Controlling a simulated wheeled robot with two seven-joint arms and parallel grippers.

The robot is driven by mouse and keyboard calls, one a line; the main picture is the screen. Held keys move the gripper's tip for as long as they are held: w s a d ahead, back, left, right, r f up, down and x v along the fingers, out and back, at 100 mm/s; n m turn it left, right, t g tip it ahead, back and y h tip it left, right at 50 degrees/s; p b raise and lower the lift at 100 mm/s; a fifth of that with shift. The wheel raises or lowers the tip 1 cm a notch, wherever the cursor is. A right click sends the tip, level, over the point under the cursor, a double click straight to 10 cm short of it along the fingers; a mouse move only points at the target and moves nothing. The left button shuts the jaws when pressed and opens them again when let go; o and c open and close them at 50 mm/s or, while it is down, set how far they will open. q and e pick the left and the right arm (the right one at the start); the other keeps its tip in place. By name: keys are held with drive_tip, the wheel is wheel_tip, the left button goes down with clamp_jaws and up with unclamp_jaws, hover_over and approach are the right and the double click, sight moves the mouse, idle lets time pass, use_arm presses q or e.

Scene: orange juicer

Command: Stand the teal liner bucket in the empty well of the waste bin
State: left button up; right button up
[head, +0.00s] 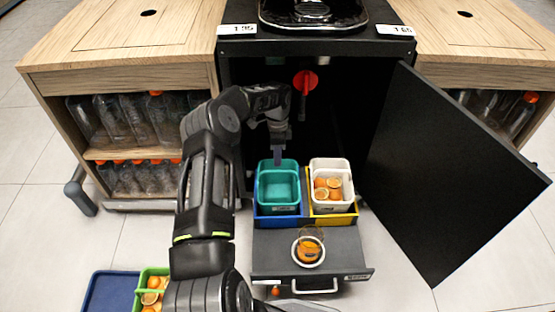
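The teal liner bucket (280,189) is upright in the blue well (278,216) on the left side of the pulled-out waste bin drawer. Its top stands above the blue walls, and it looks empty. I cannot see whether its base is fully down. My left gripper (278,157) points down at the bucket's back rim, with its fingertips at or very near it. The fingers are seen in line, so I cannot tell whether they grip the rim. The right gripper is not in view.
Beside it, a white bucket (343,203) with orange halves stands in the yellow well (331,217). The open black door (450,175) is at the right. Blue and green crates (108,291) lie at lower left.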

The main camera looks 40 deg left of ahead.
use_arm(q)
wheel_tip(320, 180, up, 4)
drive_tip(key=shift+a+r+p, duration=0.1)
drive_tip(key=shift+r+p, duration=0.15)
drive_tip(key=shift+p, duration=0.35)
drive_tip(key=shift+w, duration=0.1)
